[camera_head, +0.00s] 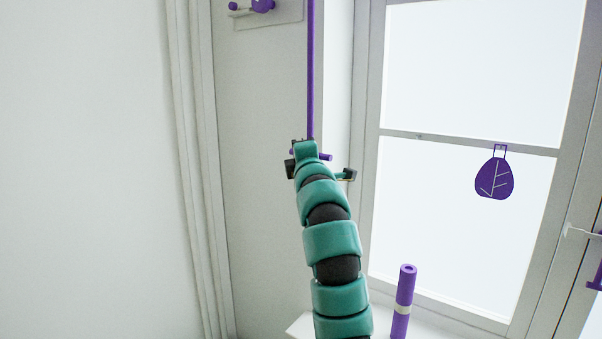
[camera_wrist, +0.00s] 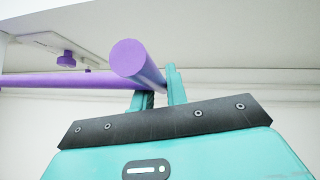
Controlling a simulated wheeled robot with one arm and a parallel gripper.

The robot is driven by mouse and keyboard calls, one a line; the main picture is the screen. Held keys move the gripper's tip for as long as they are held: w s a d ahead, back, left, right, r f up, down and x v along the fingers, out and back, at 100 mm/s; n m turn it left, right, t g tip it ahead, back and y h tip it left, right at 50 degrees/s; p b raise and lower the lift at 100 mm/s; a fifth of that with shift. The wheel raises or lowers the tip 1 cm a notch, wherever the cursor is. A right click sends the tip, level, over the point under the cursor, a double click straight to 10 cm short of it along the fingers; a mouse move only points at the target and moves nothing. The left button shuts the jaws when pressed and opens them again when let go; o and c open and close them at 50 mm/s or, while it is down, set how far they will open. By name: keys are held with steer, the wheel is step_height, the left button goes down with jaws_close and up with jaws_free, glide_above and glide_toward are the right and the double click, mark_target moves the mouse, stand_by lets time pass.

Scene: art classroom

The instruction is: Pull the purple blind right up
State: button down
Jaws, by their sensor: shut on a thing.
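A long purple pull rod (camera_head: 311,70) hangs straight down beside the window recess, and a short purple crosspiece (camera_head: 326,156) sticks out at its lower end. My gripper (camera_head: 308,150) is at this lower end, its fingers mostly hidden by my own arm. In the wrist view, my gripper (camera_wrist: 160,92) has its two fingers closed around the purple crosspiece (camera_wrist: 137,62), whose round end faces the camera. The rod also shows there, running off to the left (camera_wrist: 60,80). No blind sheet is visible over the window panes.
The window (camera_head: 465,70) is on the right, with a purple leaf ornament (camera_head: 494,178) hanging against it. A purple roll (camera_head: 403,300) with a pale band stands on the sill (camera_head: 300,325). A pale plate with purple knobs (camera_head: 262,5) is on the wall above. Pipes (camera_head: 200,170) run down the left.

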steer(key=shift+s+r, duration=0.1)
steer(key=shift+r, duration=0.85)
steer(key=c, duration=1.8)
jaws_free()
steer(key=shift+r, duration=0.1)
steer(key=shift+c, duration=0.2)
steer(key=o, duration=0.4)
steer(key=shift+a, duration=0.1)
steer(key=shift+o, duration=0.2)
steer(key=shift+f, duration=0.2)
steer(key=shift+s+f+b, duration=0.25)
steer(key=shift+s+b, duration=0.05)
steer(key=shift+s, duration=0.05)
steer(key=b+v, duration=0.6)
steer(key=v, duration=1)
steer(key=shift+s+r+b, duration=0.2)
steer(key=shift+s+b, duration=0.1)
steer(key=shift+b, duration=0.1)
